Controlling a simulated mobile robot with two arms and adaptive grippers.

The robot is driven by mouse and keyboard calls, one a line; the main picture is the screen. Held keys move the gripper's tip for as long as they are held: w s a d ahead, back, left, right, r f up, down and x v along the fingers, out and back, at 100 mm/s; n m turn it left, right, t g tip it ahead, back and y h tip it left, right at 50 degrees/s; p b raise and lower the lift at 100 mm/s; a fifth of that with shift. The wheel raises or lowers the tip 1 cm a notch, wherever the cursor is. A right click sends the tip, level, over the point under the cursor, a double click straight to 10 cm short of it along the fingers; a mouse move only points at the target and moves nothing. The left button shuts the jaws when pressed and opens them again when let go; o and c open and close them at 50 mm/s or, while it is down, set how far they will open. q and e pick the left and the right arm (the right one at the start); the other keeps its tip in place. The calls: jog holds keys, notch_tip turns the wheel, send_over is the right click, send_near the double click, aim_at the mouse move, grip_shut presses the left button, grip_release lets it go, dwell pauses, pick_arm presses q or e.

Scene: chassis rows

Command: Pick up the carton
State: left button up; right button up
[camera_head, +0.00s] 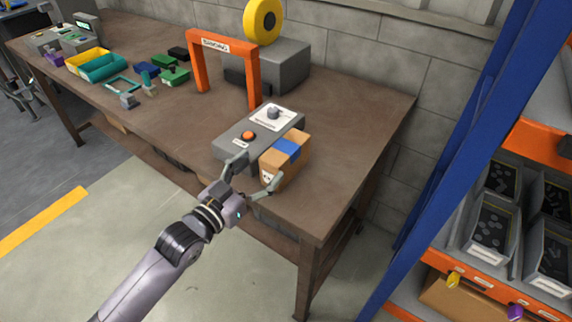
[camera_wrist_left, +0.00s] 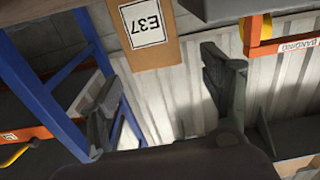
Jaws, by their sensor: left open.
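The carton (camera_head: 285,158) is a small brown cardboard box with a blue strip across its top and a white label low on its front. It stands on the workbench near the front right, close beside a grey control box (camera_head: 236,148). My left gripper (camera_head: 254,172) is open and empty in front of the carton, its fingers spread towards it. In the left wrist view the carton (camera_wrist_left: 170,55) shows a white "E37" label at the top, between the lines of the two open fingers (camera_wrist_left: 160,95). My right gripper is not in view.
The workbench (camera_head: 350,125) is bare right of the carton. An orange gantry (camera_head: 225,48) and a grey machine (camera_head: 280,66) stand behind. Several bins and small parts lie at the left. A blue rack post (camera_head: 470,130) and shelves stand to the right.

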aim_at(282, 150)
pick_arm(q)
jog(key=b+x, duration=0.1)
jog(key=x, duration=0.2)
jog(key=shift+w+d, duration=0.1)
jog(key=shift+w, duration=0.1)
jog(key=b+x, duration=0.2)
jog(key=x, duration=0.1)
jog(key=b+x, duration=0.1)
jog(key=x, duration=0.1)
jog(key=shift+s+d+f, duration=0.15)
jog(key=shift+s+f, duration=0.05)
jog(key=shift+f, duration=0.05)
jog(key=shift+w+d, duration=0.1)
jog(key=shift+w, duration=0.1)
jog(key=shift+r, duration=0.2)
jog(key=shift+s, duration=0.1)
jog(key=shift+c, duration=0.3)
jog(key=c, duration=1.5)
jog(key=shift+c, duration=0.4)
jog(key=shift+r, duration=0.1)
